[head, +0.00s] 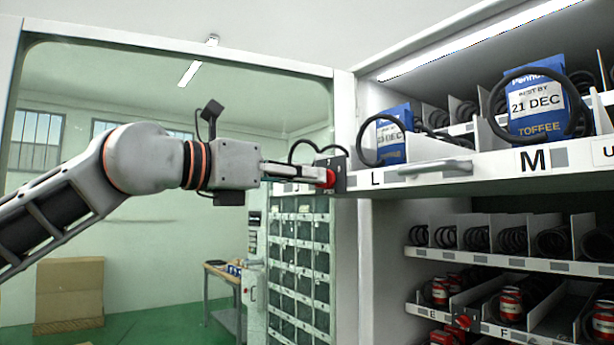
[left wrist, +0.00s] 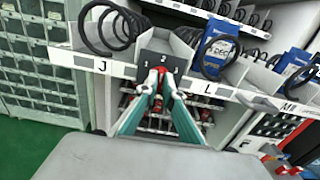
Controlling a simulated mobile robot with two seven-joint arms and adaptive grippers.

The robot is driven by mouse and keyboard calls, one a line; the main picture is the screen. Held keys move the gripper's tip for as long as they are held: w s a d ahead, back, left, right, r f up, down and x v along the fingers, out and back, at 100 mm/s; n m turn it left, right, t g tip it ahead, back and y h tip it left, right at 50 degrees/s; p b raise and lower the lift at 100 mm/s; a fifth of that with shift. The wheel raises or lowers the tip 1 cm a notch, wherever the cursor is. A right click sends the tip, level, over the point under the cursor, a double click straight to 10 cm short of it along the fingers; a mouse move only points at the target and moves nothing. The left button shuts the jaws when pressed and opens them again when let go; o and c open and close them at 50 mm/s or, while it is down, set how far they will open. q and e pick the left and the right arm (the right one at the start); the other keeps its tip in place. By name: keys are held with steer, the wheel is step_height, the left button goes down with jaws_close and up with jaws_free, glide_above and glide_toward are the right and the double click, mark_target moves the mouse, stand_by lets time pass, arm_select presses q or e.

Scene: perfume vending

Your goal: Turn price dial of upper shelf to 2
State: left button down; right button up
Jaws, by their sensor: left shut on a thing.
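The price dial is a red knob (head: 326,178) on a dark plate (head: 338,173) at the front edge of the upper shelf (head: 470,168), left of the letter L. In the left wrist view, the plate (left wrist: 163,52) shows small numbers, with a 2 near its top middle. The red knob (left wrist: 158,71) sits below the numbers, between the fingertips. My left gripper (head: 318,177) reaches in from the left and is shut on the red knob. In the left wrist view, its teal fingers (left wrist: 158,85) converge on the knob. The fingers partly hide the knob, and I cannot tell which number it points to. My right gripper is not in view.
Blue Toffee packs (head: 540,100) stand in black coils on the upper shelf. A grey handle (head: 435,168) juts from the shelf front right of the dial. Lower shelves hold coils and red cans (head: 511,303). A glass panel (head: 180,90) lies left of the shelves.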

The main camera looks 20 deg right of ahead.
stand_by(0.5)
arm_select(q)
steer(key=c, duration=2.2)
jaws_free()
steer(key=shift+a, duration=0.15)
steer(key=v, duration=1.1)
steer(key=shift+s+a, duration=0.15)
steer(key=shift+a, duration=0.2)
